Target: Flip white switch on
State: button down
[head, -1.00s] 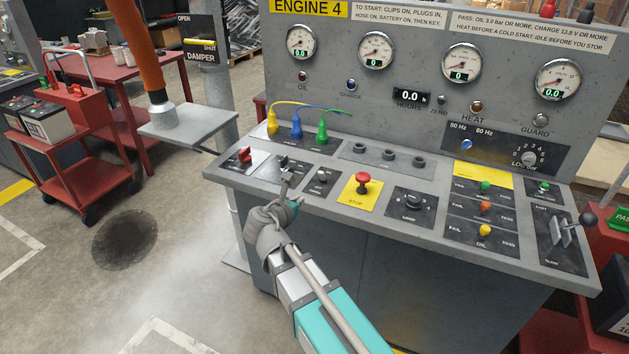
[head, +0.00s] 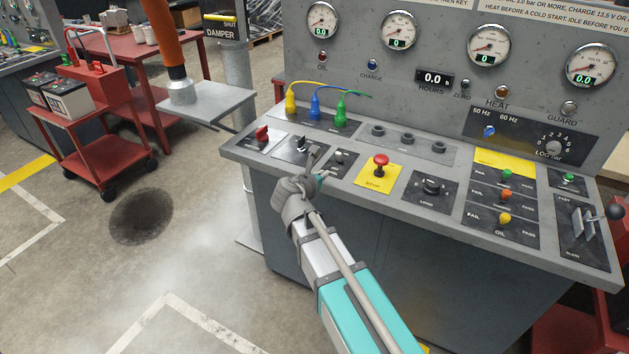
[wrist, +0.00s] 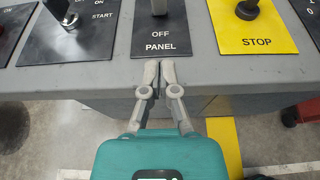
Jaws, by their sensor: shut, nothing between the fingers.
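My gripper (head: 315,153) reaches over the desk's front edge, just left of this plate in the head view. In the wrist view my gripper (wrist: 160,66) has its fingers together, empty, pointing at the plate's lower edge. They appear apart from the switch.
The key switch (head: 302,145) and a red knob (head: 262,134) are to the left. The red stop button (head: 381,160) on its yellow plate (wrist: 254,26) is close on the right. Gauges and three coloured plugs stand behind. Open floor lies left of the console.

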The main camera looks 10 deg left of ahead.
aim_at(337, 157)
jog(key=b+x, duration=0.1)
jog(key=x, duration=0.4)
jog(key=shift+f, duration=0.1)
jog(key=shift+w+d+r+p, duration=0.25)
jog(key=shift+w+r+p, duration=0.15)
jog(key=shift+w+r, duration=0.4)
jog(key=shift+w+d+r+p, duration=0.1)
jog(key=shift+w+d+p, duration=0.1)
jog(key=shift+w, duration=0.2)
jog(key=shift+w+d+r+p, duration=0.1)
jog(key=shift+w+d+p, duration=0.05)
jog(key=shift+w, duration=0.3)
jog(key=shift+a, duration=0.15)
jog(key=shift+a+r+p, duration=0.1)
jog(key=shift+p, duration=0.2)
